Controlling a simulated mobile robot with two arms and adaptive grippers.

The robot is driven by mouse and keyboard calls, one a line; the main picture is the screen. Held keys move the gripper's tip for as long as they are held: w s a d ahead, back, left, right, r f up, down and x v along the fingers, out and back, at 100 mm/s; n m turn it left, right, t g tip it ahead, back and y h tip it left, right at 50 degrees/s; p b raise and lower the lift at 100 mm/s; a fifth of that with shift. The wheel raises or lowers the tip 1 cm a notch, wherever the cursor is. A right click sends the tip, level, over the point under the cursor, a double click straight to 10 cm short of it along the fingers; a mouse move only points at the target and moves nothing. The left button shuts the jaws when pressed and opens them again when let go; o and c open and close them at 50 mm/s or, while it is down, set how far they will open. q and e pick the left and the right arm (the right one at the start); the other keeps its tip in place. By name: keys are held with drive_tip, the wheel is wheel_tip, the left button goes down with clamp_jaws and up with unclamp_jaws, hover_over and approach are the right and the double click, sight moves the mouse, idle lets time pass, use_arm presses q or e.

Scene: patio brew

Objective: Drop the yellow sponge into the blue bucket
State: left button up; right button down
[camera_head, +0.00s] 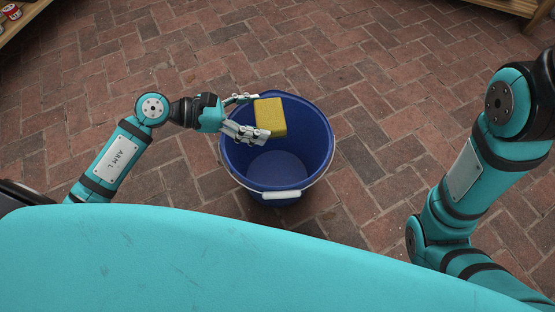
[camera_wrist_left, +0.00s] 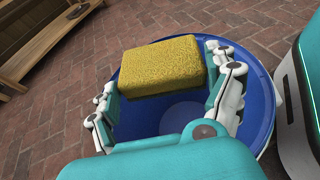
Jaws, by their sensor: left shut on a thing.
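The yellow sponge (camera_head: 270,117) is a rectangular block held between the fingers of my left gripper (camera_head: 254,115). In the head view it shows over the blue bucket (camera_head: 316,165), at the upper part of its opening. The left wrist view shows the sponge (camera_wrist_left: 163,66) at the ends of the fingers of the left gripper (camera_wrist_left: 165,85), with the bucket (camera_wrist_left: 262,95) beneath. The bucket stands upright on the brick floor with a white handle grip at its near side. Its visible inside bottom is bare. My right gripper is out of view; only its arm shows at the right.
Brick paving (camera_head: 365,140) surrounds the bucket and is clear nearby. A wooden shelf (camera_head: 510,6) stands at the upper right. Another wooden shelf with cans (camera_head: 12,12) is at the upper left. A wooden bench or shelf (camera_wrist_left: 35,50) shows in the left wrist view.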

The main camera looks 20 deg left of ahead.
use_arm(q)
drive_tip(key=o, duration=0.8)
drive_tip(key=v, duration=1.2)
drive_tip(key=shift+s, duration=0.15)
